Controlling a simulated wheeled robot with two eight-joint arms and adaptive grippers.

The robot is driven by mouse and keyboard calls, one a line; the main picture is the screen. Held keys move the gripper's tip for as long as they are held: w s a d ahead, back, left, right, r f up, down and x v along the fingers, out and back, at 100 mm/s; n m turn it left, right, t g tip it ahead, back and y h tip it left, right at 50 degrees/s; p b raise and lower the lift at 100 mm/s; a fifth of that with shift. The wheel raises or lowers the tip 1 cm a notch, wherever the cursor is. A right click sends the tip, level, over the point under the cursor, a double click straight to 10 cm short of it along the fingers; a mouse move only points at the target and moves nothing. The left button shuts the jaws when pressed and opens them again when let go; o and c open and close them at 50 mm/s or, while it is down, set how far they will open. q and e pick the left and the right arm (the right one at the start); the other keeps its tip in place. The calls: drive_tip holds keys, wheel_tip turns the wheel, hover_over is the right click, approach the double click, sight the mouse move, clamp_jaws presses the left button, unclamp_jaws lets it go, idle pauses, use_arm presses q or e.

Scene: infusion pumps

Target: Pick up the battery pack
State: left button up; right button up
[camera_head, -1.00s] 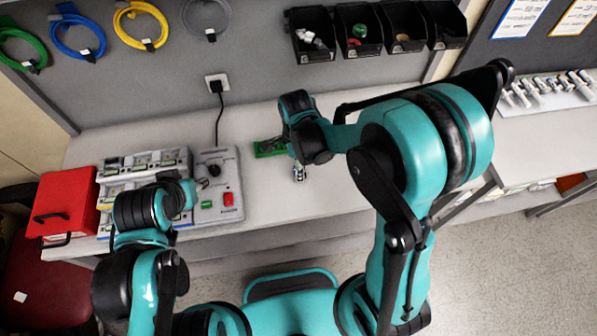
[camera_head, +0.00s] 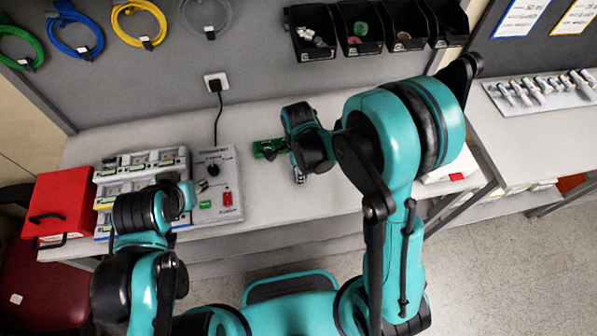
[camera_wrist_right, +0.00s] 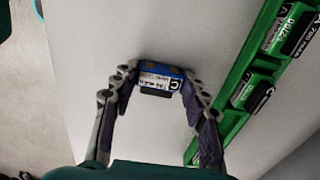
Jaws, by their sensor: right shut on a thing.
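The battery pack (camera_wrist_right: 154,88) is a small blue block with a white label. In the right wrist view it sits between the fingertips of my right gripper (camera_wrist_right: 160,76), which is shut on it over the light table top. In the head view my right gripper (camera_head: 299,176) is mostly hidden under its own wrist, just in front of the green rack. My left gripper (camera_head: 187,197) is near the grey control box, and its fingers are not clear enough to read.
The green rack (camera_head: 267,148) stands beside my right gripper; the right wrist view shows dark labelled packs in it. The grey control box (camera_head: 228,205), a multi-slot unit (camera_head: 110,172) and a red case (camera_head: 62,203) stand left. Black bins (camera_head: 312,50) hang behind. The middle bench is clear.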

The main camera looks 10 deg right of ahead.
drive_tip(key=shift+r, duration=0.15)
drive_tip(key=r, duration=0.1)
drive_tip(key=r+p, duration=0.1)
drive_tip(key=r, duration=0.2)
drive_tip(key=shift+d+r+p, duration=0.25)
drive_tip(key=shift+d+p, duration=0.05)
drive_tip(key=s+d+r+p, duration=0.1)
drive_tip(key=d+r, duration=0.5)
drive_tip(key=d, duration=0.5)
drive_tip(key=shift+s+p, duration=0.3)
drive_tip(key=shift+p, duration=0.05)
